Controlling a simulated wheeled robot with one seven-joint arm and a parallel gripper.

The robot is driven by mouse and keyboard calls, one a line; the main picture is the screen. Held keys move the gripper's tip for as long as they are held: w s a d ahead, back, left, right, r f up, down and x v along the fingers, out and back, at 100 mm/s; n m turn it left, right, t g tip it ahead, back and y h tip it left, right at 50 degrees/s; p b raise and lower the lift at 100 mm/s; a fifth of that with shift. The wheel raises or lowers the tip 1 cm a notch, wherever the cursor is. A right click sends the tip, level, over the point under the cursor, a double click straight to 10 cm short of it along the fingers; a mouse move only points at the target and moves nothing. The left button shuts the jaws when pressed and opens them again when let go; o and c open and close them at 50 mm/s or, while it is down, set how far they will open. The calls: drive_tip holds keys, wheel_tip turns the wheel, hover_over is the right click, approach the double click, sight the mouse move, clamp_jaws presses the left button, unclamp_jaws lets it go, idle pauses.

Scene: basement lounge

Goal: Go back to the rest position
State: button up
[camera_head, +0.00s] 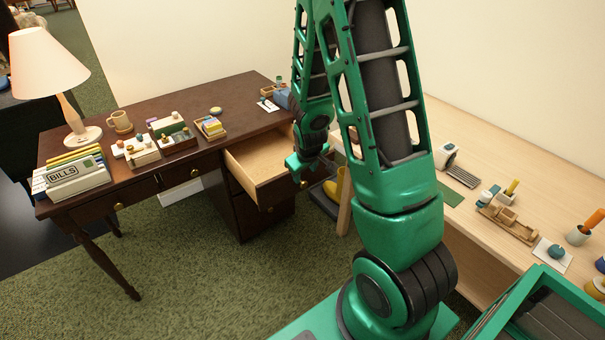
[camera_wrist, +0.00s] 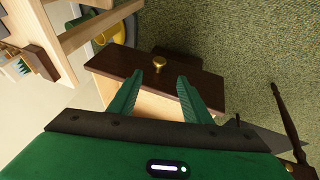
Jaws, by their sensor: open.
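My gripper (camera_head: 303,162) is at the end of my green arm, over the right side of the open drawer (camera_head: 262,172) of the dark wooden desk (camera_head: 185,92). In the wrist view my gripper (camera_wrist: 158,92) has its two green fingers apart with nothing held between them. The dark drawer front with its brass knob (camera_wrist: 159,64) lies beyond the fingertips, and the pale drawer inside shows between them. Whether the fingers touch the drawer cannot be told. The part of the drawer I can see looks empty.
A lamp (camera_head: 46,66), a bills box (camera_head: 75,175), a mug (camera_head: 119,122) and small organisers stand on the dark desk. A light wood desk (camera_head: 480,140) with several small items is at the right. A yellow thing (camera_head: 333,187) sits low between the desks. Green carpet (camera_head: 200,270) is free in front.

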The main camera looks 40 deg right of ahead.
idle(0.3)
drive_tip(key=s+d+r+m+g, duration=0.1)
drive_tip(key=s+r+m+g, duration=0.25)
drive_tip(key=s+r, duration=1)
drive_tip(key=s+a+r+m+y, duration=0.1)
drive_tip(key=s+a+r+m, duration=0.1)
drive_tip(key=s, duration=0.6)
drive_tip(key=s+a+r+m+g+y, duration=0.1)
drive_tip(key=s+a+r+m, duration=0.1)
drive_tip(key=s+r, duration=0.3)
drive_tip(key=s, duration=0.3)
drive_tip(key=shift+s+r+y, duration=0.2)
drive_tip(key=shift+s+y, duration=0.2)
drive_tip(key=shift+w+f, duration=0.25)
drive_tip(key=shift+w, duration=0.4)
